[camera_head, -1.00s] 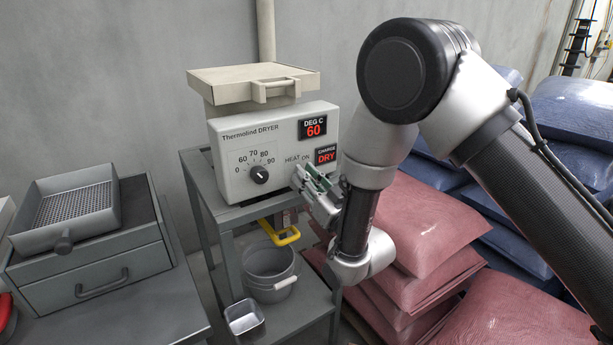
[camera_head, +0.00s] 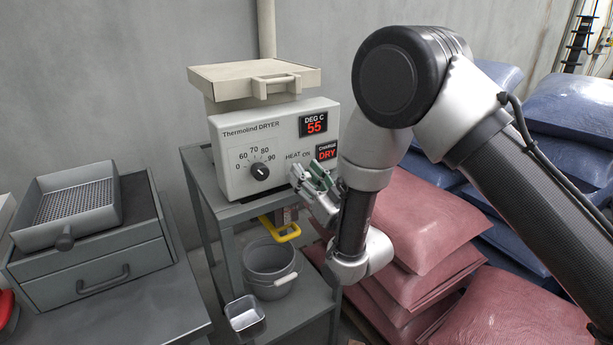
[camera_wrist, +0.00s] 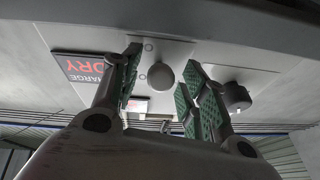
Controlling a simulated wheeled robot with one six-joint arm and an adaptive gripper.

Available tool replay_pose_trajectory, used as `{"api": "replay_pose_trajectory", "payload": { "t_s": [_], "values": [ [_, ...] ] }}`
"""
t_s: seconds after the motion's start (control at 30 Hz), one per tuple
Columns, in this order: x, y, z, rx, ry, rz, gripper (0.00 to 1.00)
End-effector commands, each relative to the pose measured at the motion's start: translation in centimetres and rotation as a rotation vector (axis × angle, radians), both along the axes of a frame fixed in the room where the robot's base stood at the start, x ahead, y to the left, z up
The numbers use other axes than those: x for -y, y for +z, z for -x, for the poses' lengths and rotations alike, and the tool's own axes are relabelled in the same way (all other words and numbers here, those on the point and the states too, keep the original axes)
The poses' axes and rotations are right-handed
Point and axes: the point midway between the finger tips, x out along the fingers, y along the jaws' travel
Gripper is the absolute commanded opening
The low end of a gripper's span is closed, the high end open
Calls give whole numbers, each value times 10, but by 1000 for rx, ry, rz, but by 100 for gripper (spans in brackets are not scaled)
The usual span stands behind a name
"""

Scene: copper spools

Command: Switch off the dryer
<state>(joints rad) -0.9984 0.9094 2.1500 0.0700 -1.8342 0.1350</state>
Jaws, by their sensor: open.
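The dryer (camera_head: 235,190) is a cream box on a grey stand in the head view. Its display (camera_head: 314,124) reads DEG C 55 and the charge display (camera_head: 327,152) reads DRY in red. The black dial (camera_head: 260,172) is left of the HEAT ON label and shows at the right in the wrist view (camera_wrist: 236,97). My gripper (camera_head: 312,178) is at the lower right of the front panel. In the wrist view its green-padded fingers (camera_wrist: 160,92) are apart, with a round grey knob (camera_wrist: 160,74) in view between them. Contact cannot be told. The gripper hides this knob in the head view.
A grey bucket (camera_head: 270,268) and a small metal tin (camera_head: 245,317) stand on the lower shelf, under a yellow handle (camera_head: 280,230). Red sacks (camera_head: 430,215) are stacked close right of the stand. A drawer unit with a sieve tray (camera_head: 75,205) stands left.

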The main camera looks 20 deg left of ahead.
Motion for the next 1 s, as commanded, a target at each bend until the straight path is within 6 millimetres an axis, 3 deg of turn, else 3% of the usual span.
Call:
{"api": "replay_pose_trajectory", "payload": {
  "t_s": [0.17, 0.6, 1.0],
  "values": [
    [0, 10, 0, 2, -1, -3, 44],
    [0, 89, 0, 2, 1, -2, 44],
    [0, 100, 0, -1, 0, 1, 44]
  ]
}}
